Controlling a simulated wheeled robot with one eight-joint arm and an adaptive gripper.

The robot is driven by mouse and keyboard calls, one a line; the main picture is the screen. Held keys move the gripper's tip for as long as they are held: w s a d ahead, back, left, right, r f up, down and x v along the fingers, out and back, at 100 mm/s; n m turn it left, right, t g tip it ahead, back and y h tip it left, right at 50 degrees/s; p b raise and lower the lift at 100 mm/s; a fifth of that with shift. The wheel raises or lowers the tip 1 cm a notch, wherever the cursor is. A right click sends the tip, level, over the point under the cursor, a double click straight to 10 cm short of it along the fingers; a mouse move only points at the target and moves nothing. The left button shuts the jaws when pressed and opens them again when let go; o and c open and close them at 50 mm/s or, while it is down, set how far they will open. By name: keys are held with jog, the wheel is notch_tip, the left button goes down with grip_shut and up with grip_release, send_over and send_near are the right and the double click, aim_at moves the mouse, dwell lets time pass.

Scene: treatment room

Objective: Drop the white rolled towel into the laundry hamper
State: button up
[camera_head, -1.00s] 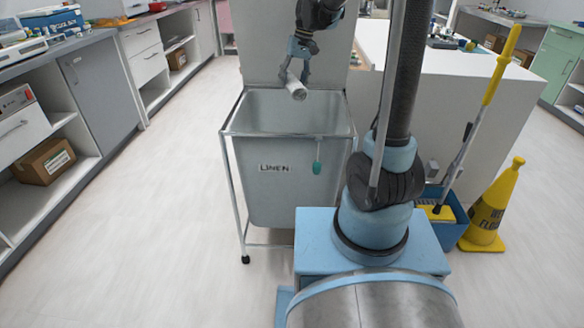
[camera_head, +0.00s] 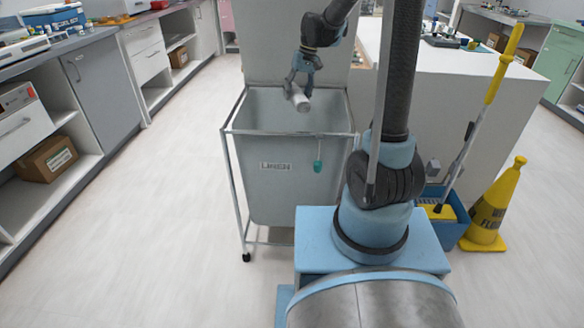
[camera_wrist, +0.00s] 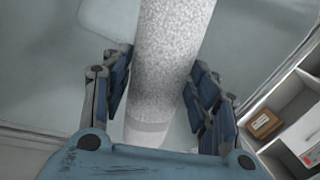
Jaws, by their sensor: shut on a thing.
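The white rolled towel (camera_head: 301,101) is held in my gripper (camera_head: 299,88) above the open top of the laundry hamper (camera_head: 272,180). The hamper is a grey bin labelled LINEN in a metal wheeled frame, with its grey lid raised behind. In the wrist view, the rolled towel (camera_wrist: 167,70) runs lengthwise between the two blue-padded fingers of my gripper (camera_wrist: 155,95), which are shut on it. The towel's lower end points toward the camera in the head view. The inside bottom of the hamper is hidden.
A teal tag (camera_head: 317,166) hangs on the hamper's front. A white counter block (camera_head: 480,120) stands right of it. A yellow wet-floor cone (camera_head: 490,210) and a blue mop bucket (camera_head: 446,215) stand at the right. Cabinets line the left; the floor between is clear.

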jog(key=shift+f, duration=0.2)
jog(key=o, duration=1.2)
jog(key=shift+r, duration=0.1)
jog(key=v, duration=1.1)
jog(key=shift+d+r, duration=0.15)
jog(key=shift+r, duration=0.15)
